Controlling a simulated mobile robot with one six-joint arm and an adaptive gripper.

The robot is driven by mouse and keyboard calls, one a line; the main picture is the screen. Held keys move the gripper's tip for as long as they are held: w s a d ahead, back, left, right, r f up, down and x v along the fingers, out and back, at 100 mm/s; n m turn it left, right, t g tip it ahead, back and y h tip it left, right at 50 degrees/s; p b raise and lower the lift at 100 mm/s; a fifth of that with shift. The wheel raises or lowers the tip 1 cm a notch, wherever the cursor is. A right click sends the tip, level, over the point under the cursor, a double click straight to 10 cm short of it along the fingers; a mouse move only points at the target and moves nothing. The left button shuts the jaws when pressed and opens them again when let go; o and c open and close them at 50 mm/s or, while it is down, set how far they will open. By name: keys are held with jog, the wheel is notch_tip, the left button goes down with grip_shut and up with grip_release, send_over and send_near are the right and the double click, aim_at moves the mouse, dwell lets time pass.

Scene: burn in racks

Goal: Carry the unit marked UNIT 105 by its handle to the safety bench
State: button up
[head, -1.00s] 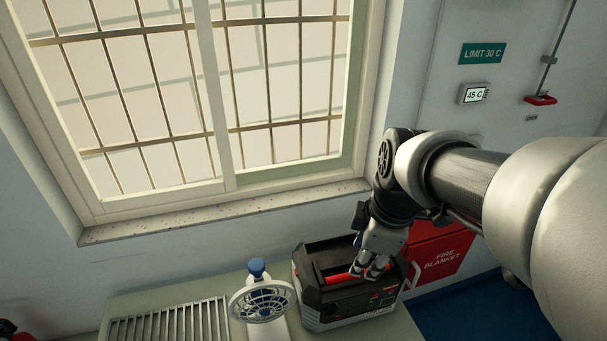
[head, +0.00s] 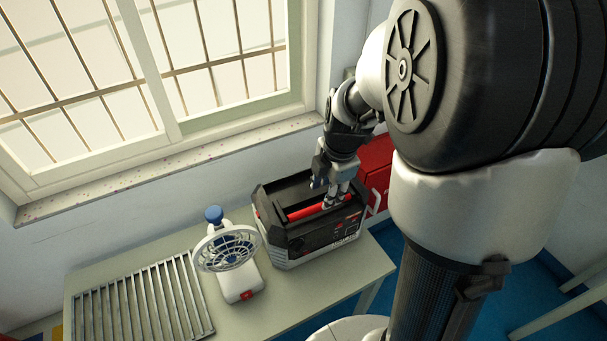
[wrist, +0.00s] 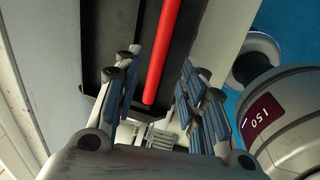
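A black and grey box-shaped unit (head: 296,240) with a red bar handle (head: 302,213) stands upright on a pale bench (head: 318,292) under the window. Its marking is too small to read. My gripper (head: 329,197) points down at the right part of the handle. In the wrist view the red handle (wrist: 162,50) runs between the two finger sets of my gripper (wrist: 155,100). The fingers are spread, with a visible gap on both sides of the handle. The safety bench cannot be identified in these views.
A white fan (head: 238,280) stands close left of the unit, with a metal grille (head: 140,302) further left. A red cabinet (head: 376,160) is behind the unit on the right. The window sill (head: 150,172) runs behind the bench. Blue floor (head: 405,315) shows at right.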

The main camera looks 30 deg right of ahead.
aim_at(315, 200)
jog(key=f, duration=0.3)
jog(key=w+f+b, duration=0.1)
jog(key=f, duration=0.2)
jog(key=shift+w+f+b, duration=0.15)
jog(key=shift+f+b, duration=0.15)
jog(key=shift+c, duration=0.6)
grip_shut()
